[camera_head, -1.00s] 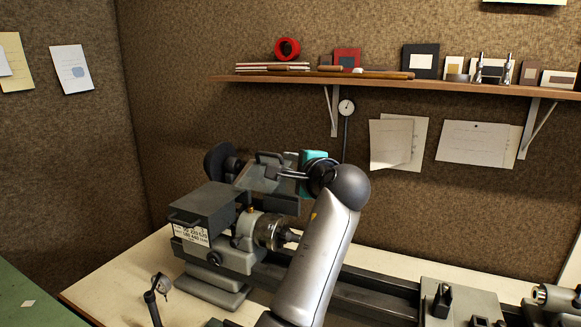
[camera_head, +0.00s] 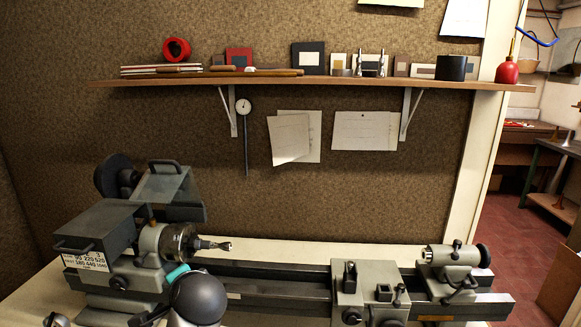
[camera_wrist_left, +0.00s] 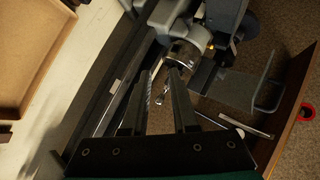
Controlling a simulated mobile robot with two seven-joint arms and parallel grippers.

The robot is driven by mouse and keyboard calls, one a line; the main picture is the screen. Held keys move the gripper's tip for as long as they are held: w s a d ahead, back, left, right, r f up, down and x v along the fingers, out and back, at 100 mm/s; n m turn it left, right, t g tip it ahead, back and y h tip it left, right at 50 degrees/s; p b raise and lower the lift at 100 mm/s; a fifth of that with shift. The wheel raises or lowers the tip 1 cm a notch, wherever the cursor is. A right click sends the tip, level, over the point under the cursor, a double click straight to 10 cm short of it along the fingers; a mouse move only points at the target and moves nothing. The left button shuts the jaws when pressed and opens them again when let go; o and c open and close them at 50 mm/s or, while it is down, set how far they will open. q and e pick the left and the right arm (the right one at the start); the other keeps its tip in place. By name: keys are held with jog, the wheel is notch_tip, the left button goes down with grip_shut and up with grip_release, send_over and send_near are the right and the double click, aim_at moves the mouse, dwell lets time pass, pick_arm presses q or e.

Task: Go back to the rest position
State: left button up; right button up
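My left arm shows at the bottom edge of the head view as a rounded dark joint with a teal piece beside it; the fingers are hidden there. In the left wrist view my left gripper (camera_wrist_left: 160,85) has its two dark fingers apart with nothing between them. The lathe's chuck (camera_wrist_left: 184,54) shows beyond the fingertips. In the head view the chuck (camera_head: 178,243) holds a pointed tool (camera_head: 215,245), and my left arm is in front of and below it. My right gripper is in neither current view.
The grey lathe (camera_head: 120,232) fills the lower head view, its bed running right to the tailstock (camera_head: 450,262). A wall shelf (camera_head: 300,84) carries a red ring (camera_head: 176,50), frames and small items. A dial gauge (camera_head: 243,106) hangs below it. A doorway opens at right.

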pick_arm(q)
jog(key=s+d+f+n+g+h, duration=0.2)
jog(key=s+f+n+g+h, duration=0.1)
jog(key=s+f, duration=0.95)
jog(key=s+d+f+n+g+h, duration=0.1)
jog(key=s+d+n+g+h, duration=0.1)
jog(key=s, duration=0.7)
jog(key=s+d+f+n+g+h, duration=0.1)
jog(key=s+d+h, duration=0.1)
jog(key=s, duration=0.7)
notch_tip(320, 180, down, 29)
jog(key=g+b, duration=0.1)
jog(key=b, duration=0.7)
jog(key=s+a+f+b, duration=0.1)
jog(key=s+f+b, duration=0.3)
jog(key=s+f, duration=0.4)
jog(key=s+a+f+g+b, duration=0.1)
jog(key=s+f+b, duration=0.4)
jog(key=s+f, duration=0.4)
notch_tip(320, 180, down, 8)
jog(key=shift+a+r, duration=0.25)
jog(key=shift+a, duration=0.15)
jog(key=shift+o, duration=0.3)
